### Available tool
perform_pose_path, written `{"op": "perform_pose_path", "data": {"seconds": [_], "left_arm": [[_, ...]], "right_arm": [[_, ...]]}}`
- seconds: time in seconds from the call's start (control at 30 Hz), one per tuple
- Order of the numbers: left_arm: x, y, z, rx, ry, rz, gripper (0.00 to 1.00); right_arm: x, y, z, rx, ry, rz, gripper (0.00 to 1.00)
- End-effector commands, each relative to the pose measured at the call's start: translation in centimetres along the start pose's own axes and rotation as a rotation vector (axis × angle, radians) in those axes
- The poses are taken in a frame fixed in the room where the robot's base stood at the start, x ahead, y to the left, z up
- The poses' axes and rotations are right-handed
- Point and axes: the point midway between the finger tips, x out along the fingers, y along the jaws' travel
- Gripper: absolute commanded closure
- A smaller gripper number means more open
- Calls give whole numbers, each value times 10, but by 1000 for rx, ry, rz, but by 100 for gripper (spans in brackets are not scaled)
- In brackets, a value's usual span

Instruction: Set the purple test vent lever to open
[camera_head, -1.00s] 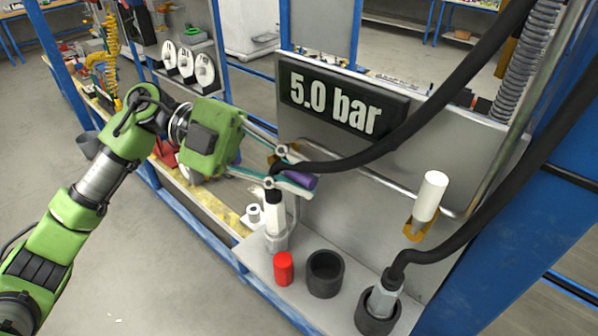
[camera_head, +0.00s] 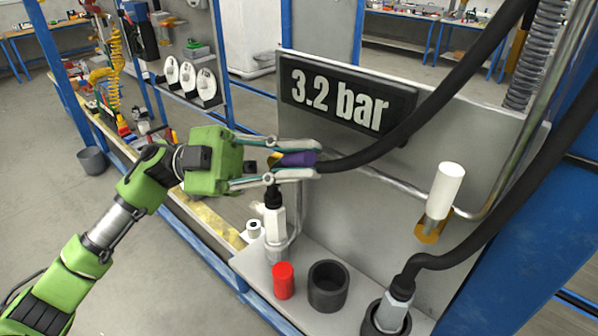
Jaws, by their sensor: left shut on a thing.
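The purple test vent lever (camera_head: 294,159) sticks out in front of the grey panel, below the pressure display, and lies about level in the picture. My left gripper (camera_head: 314,160) is around it, one finger above and one below, shut on it. The fingers and the black hose hide part of the lever and its pivot. The display (camera_head: 345,95) reads 3.2 bar. My right gripper is not in view.
A white-bodied fitting (camera_head: 276,225) stands just below the gripper. A red cylinder (camera_head: 283,281) and a dark empty cup (camera_head: 327,286) stand on the shelf. A black hose (camera_head: 425,95) crosses in front of the panel. A white-handled lever (camera_head: 444,190) is at the right.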

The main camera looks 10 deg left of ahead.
Motion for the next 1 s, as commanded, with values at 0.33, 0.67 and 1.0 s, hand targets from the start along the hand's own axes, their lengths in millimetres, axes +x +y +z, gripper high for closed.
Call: {"op": "perform_pose_path", "data": {"seconds": [0.33, 0.67, 1.0], "left_arm": [[-1, -3, -2, -27, 49, -66, 100], [-1, -4, -3, -28, 51, -70, 100], [-1, -4, -2, -28, 50, -69, 69]], "right_arm": [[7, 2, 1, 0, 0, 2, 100], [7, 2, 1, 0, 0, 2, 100], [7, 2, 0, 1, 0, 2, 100]]}}
